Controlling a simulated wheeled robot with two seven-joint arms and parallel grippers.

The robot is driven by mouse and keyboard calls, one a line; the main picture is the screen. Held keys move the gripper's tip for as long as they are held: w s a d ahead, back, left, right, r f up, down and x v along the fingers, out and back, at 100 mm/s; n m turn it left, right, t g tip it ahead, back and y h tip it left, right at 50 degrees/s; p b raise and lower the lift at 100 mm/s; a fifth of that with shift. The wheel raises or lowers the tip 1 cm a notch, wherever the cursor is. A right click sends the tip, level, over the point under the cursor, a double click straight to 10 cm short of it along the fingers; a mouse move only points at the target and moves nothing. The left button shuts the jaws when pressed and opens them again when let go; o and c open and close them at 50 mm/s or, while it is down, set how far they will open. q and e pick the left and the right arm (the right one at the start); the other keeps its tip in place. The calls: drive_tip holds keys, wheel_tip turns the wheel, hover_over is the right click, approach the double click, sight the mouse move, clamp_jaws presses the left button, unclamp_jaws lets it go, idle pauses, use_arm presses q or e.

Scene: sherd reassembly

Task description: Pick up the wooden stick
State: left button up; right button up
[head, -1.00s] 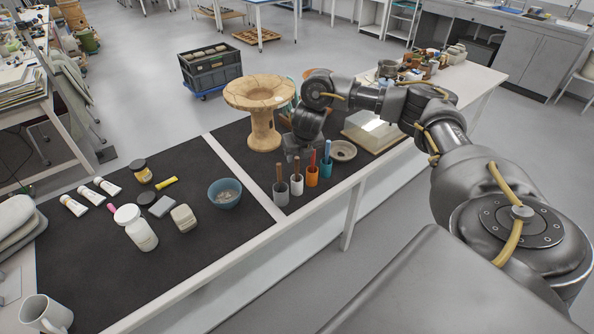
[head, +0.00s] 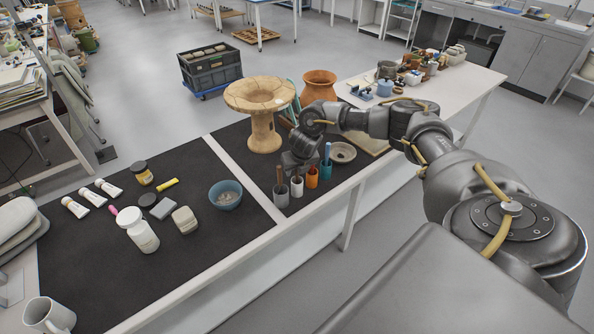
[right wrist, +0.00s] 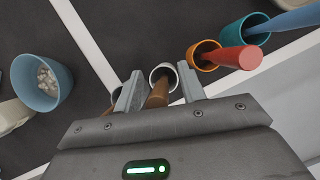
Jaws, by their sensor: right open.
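A brown wooden stick (right wrist: 157,92) stands in a white cup (right wrist: 163,74) in the right wrist view. My right gripper (right wrist: 161,86) is open, with one finger on each side of this stick and a gap showing beside it. In the head view the right gripper (head: 297,163) is just above the white cup (head: 297,187) and hides its stick. Another brown stick (head: 279,175) stands in a grey cup (head: 281,196) just to the left. My left gripper is not in view.
Close to the right are an orange cup (head: 312,178) with a red stick (right wrist: 238,58) and a teal cup (head: 325,172) with a blue stick (head: 327,152). A blue bowl (head: 225,194) lies left, a wooden stand (head: 262,128) behind. The left mat has clear room.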

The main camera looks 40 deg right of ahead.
drive_tip(key=shift+c, duration=0.2)
clamp_jaws()
drive_tip(key=shift+r, duration=0.1)
wheel_tip(320, 180, up, 10)
drive_tip(key=shift+f+b, duration=0.1)
drive_tip(key=shift+b, duration=0.7)
